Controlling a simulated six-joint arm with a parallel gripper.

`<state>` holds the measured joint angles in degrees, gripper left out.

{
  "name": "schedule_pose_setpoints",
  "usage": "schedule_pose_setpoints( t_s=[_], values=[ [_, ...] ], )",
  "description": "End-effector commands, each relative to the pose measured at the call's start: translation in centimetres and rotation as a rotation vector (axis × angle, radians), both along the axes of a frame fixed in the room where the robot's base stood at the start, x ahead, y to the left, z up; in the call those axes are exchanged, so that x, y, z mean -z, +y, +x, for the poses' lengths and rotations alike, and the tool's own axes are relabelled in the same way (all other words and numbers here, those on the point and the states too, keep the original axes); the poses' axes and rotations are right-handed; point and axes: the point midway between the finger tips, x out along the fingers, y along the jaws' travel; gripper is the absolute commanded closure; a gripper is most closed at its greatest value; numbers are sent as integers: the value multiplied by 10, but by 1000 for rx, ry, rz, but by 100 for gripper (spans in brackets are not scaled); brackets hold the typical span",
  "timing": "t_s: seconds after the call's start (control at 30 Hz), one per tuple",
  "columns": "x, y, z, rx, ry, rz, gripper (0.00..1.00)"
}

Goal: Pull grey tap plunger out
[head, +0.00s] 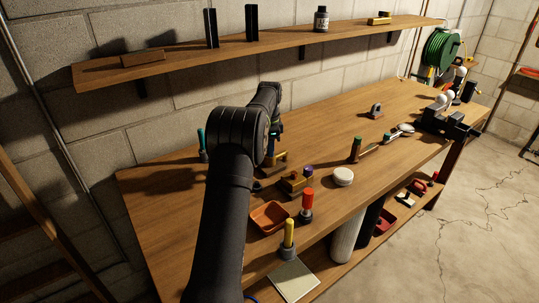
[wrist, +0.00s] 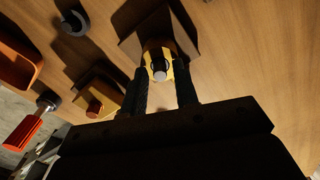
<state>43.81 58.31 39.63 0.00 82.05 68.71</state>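A brass tap (wrist: 153,50) on a dark wooden block (wrist: 128,46) is at the upper middle of the wrist view. Its grey plunger (wrist: 160,71) shows as a round end facing the camera. My gripper (wrist: 162,82) is open, with one dark finger on each side of the plunger and the brass body. Whether a finger touches the brass is too dark to tell. In the head view the tap (head: 279,158) is partly hidden behind my arm, and the fingertips cannot be made out clearly there.
A second brass tap (head: 297,180) with a purple knob stands close by. An orange tray (head: 270,230), a red-handled tool (head: 307,202), a yellow-handled tool (head: 289,235) and a white round lid (head: 343,176) are nearer the bench's front. The bench middle (head: 330,125) is mostly clear.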

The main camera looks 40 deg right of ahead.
Motion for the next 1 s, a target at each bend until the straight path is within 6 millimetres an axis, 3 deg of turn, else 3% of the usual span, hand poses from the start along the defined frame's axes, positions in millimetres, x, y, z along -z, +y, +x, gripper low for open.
schedule_pose_setpoints(
  t_s=[0.03,0.13,0.8,1.0],
  values=[
    [0,0,0,0,0,0,83],
    [0,0,0,0,0,0,100],
    [-7,0,0,0,0,0,100],
    [-17,0,0,0,-1,0,100]
  ],
)
